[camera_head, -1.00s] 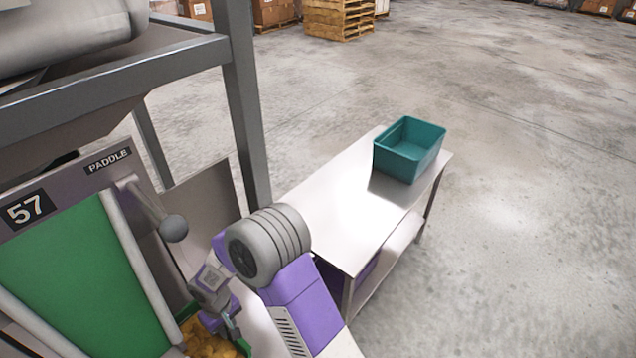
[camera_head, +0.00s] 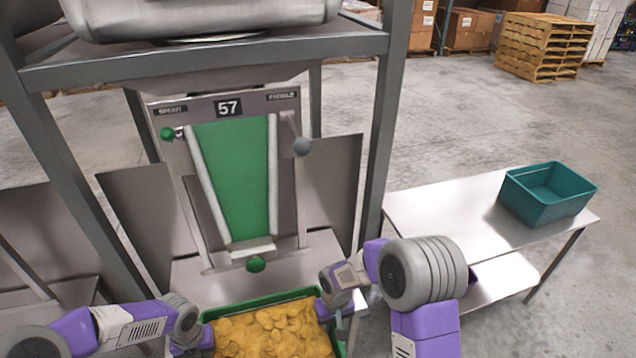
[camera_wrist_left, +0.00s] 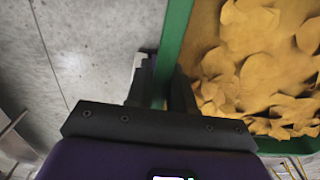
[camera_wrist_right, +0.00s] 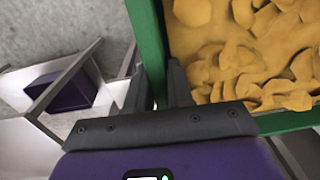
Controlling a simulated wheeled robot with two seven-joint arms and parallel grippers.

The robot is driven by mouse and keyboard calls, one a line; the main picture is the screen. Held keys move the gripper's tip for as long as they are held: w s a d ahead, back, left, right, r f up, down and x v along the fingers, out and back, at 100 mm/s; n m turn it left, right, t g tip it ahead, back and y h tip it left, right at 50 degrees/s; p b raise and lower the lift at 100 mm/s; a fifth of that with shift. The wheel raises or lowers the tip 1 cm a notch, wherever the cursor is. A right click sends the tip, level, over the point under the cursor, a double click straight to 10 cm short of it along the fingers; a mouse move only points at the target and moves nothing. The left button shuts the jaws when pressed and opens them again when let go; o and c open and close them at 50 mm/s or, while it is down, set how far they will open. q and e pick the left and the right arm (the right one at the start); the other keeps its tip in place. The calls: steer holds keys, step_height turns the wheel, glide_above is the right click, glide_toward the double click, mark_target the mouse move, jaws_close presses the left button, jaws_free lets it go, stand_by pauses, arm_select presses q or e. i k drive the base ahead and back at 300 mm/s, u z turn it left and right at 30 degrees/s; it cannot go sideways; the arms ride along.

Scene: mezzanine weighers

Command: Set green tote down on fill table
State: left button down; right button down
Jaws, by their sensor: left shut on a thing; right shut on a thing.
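The green tote (camera_head: 262,302), full of yellow chip-like pieces, is at the bottom centre of the head view, below the weigher chute; its near part is cut off. My left gripper (camera_wrist_left: 160,88) is shut on one side wall of the tote; in the head view (camera_head: 200,345) it is partly cut off. My right gripper (camera_wrist_right: 157,85) is shut on the opposite wall, and it also shows in the head view (camera_head: 340,325). A pale metal surface (camera_head: 195,283) lies behind the tote under the chute. I cannot tell which surface is the fill table, or whether the tote touches anything below.
A metal table (camera_head: 440,210) at right carries an empty teal tote (camera_head: 548,200) at its far end; its nearer top is bare. The weigher frame's grey post (camera_head: 385,120) stands between. Wooden pallets (camera_head: 543,45) and boxes are far back.

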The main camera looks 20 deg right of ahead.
mark_target(456, 229)
steer(key=k, duration=0.1)
steer(key=u, duration=2.7)
steer(key=k, duration=2.75)
steer(key=z, duration=1.3)
